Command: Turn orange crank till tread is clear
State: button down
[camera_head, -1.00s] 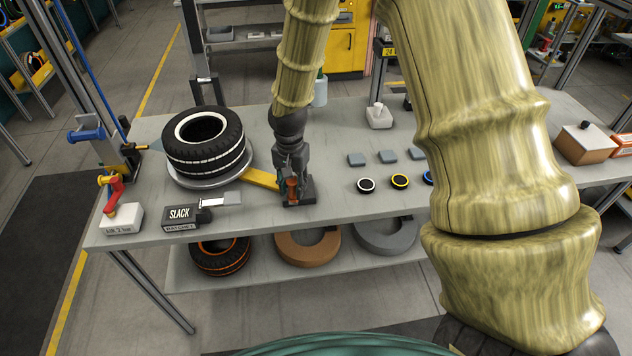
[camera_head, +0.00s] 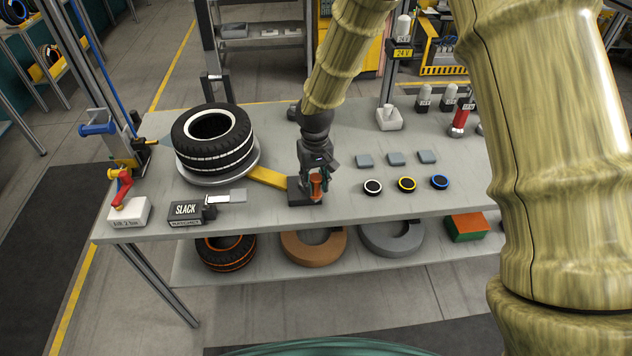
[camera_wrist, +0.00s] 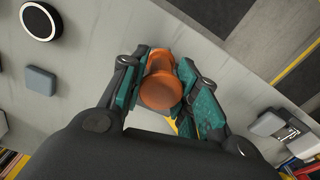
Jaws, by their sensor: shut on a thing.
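My gripper (camera_head: 318,177) is shut on this handle from above. In the wrist view the round orange knob (camera_wrist: 161,91) sits between the teal fingers. A yellow bar (camera_head: 268,178) runs from the block to the round plate (camera_head: 222,180) under the black tyre (camera_head: 213,150). The tyre lies flat, with white marks on its tread. The crank's lower part is partly hidden by my fingers.
A box reading SLACK (camera_head: 186,211) and a white air box (camera_head: 128,212) with a red lever stand front left. A post with blue and yellow parts (camera_head: 122,150) stands left of the tyre. Pucks (camera_head: 406,184) and grey pads (camera_head: 396,158) lie right of my gripper.

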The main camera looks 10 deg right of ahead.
dwell(0.5)
jog(key=c, duration=1.2)
grip_release()
jog(key=shift+d, duration=0.1)
jog(key=shift+r, duration=0.1)
notch_tip(320, 180, up, 12)
